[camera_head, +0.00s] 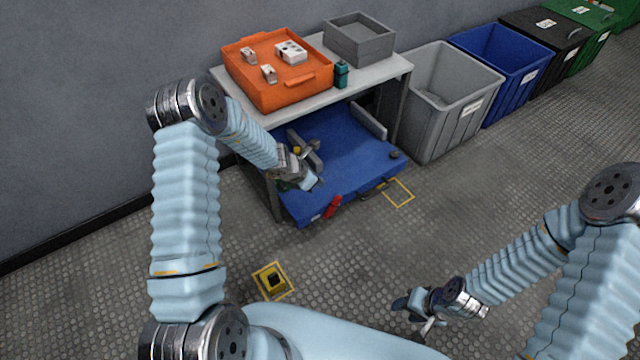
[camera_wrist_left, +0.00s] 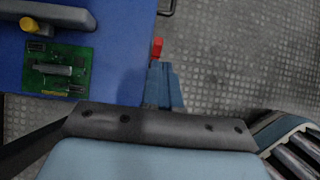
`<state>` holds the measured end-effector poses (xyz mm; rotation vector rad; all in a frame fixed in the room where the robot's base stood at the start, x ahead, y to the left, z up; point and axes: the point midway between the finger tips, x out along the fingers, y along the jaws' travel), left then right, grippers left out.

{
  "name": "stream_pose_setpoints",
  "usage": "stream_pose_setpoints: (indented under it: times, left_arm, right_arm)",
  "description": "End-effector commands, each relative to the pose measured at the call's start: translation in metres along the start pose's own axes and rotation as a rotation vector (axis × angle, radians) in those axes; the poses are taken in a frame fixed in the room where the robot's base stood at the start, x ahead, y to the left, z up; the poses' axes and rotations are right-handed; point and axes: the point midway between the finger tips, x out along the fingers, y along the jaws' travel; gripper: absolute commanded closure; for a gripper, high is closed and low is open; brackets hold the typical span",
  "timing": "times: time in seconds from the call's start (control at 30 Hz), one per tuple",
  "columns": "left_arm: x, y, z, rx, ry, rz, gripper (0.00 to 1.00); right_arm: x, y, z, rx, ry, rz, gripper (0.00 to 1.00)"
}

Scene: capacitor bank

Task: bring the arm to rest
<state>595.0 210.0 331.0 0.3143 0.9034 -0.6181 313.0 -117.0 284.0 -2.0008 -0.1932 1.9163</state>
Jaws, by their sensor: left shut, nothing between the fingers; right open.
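My left arm comes in from the left in the head view. Its gripper (camera_head: 312,183) is shut and empty, in front of and over the left front part of the blue board (camera_head: 350,160) under the table. In the left wrist view the shut fingers (camera_wrist_left: 162,88) point past the board's edge, beside a red part (camera_wrist_left: 156,47). A green circuit board (camera_wrist_left: 57,68) lies on the blue surface to their left. My right gripper (camera_head: 418,312) is open and empty, over the floor at the lower right of the head view.
The table (camera_head: 350,88) holds an orange tray (camera_head: 275,95), a grey crate (camera_head: 358,42) and a teal bottle (camera_head: 341,74). Several bins, the nearest grey (camera_head: 450,115), line the right. A small yellow-framed block (camera_head: 272,280) is on the floor. Floor between the arms is otherwise clear.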

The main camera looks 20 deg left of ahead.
Motion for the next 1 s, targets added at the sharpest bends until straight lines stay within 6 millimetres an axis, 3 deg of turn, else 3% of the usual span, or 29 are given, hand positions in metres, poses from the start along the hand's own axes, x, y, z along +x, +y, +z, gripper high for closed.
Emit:
stream_pose_setpoints:
  times: [0.47, 0.6, 0.67, 0.77, 0.9, 1.0]
  left_arm:
    - [0.000, 0.000, 0.000, 0.000, 0.000, 0.000, 1.00]
    - [0.002, -0.015, -0.012, 0.085, 0.041, -0.030, 1.00]
    - [0.003, -0.035, -0.029, 0.202, 0.090, -0.071, 1.00]
    - [-0.001, -0.080, -0.069, 0.522, 0.192, -0.178, 1.00]
    - [-0.018, -0.141, -0.125, 1.113, 0.261, -0.353, 1.00]
    - [-0.032, -0.177, -0.147, 1.514, 0.217, -0.447, 1.00]
  right_arm:
    - [0.000, 0.000, 0.000, 0.000, 0.000, 0.000, 0.53]
    - [0.000, 0.000, 0.000, 0.000, 0.000, 0.000, 0.53]
    - [0.000, 0.000, 0.000, 0.000, 0.000, 0.000, 0.53]
    - [-0.001, 0.000, 0.000, 0.000, 0.000, 0.000, 0.53]
    - [-0.001, -0.001, 0.000, -0.001, 0.000, 0.000, 0.53]
    - [-0.001, -0.001, 0.000, -0.001, 0.000, -0.001, 0.53]
